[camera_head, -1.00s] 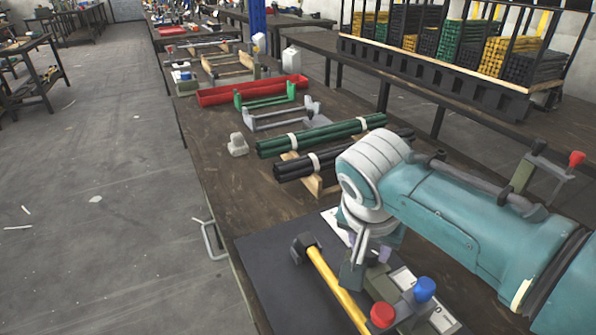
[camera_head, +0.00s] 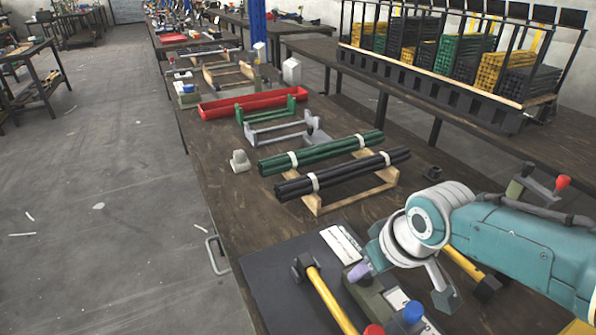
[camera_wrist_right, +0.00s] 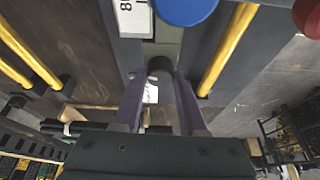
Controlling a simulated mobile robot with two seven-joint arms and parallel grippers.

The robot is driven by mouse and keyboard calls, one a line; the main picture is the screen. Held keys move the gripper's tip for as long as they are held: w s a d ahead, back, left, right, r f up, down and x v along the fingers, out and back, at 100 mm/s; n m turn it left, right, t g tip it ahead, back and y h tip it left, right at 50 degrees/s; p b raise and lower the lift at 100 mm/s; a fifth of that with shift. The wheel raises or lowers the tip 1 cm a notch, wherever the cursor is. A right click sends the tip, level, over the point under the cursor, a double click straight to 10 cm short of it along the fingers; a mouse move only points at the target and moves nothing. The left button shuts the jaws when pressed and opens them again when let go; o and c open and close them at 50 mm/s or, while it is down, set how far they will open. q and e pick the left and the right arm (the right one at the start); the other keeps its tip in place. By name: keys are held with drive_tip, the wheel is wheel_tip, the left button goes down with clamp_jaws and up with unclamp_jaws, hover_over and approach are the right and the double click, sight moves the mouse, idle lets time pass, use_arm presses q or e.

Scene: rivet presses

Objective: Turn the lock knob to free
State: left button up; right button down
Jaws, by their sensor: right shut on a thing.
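The rivet press lies along the front of the table, with a grey-green body (camera_head: 378,302), a blue knob (camera_head: 412,312) and a red knob (camera_head: 374,330). In the right wrist view the blue knob (camera_wrist_right: 187,8) and red knob (camera_wrist_right: 308,16) are at the top edge. My right gripper (camera_wrist_right: 160,80) has its two purple fingers on either side of a dark rounded knob (camera_wrist_right: 160,66), which looks like the lock knob, and is shut on it. In the head view one purple finger of my right gripper (camera_head: 359,272) shows at the press's far end; the held knob is hidden there. My left gripper is not in view.
The table's left strip is mostly clear.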

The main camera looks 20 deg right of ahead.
drive_tip(key=shift+d+f+n+y+b, duration=0.1)
drive_tip(key=shift+n+y+b, duration=0.5)
drive_tip(key=shift+n, duration=1.3)
drive_tip(key=shift+c, duration=2.3)
unclamp_jaws()
drive_tip(key=p+v, duration=0.5)
drive_tip(key=v, duration=0.5)
drive_tip(key=shift+w, duration=0.15)
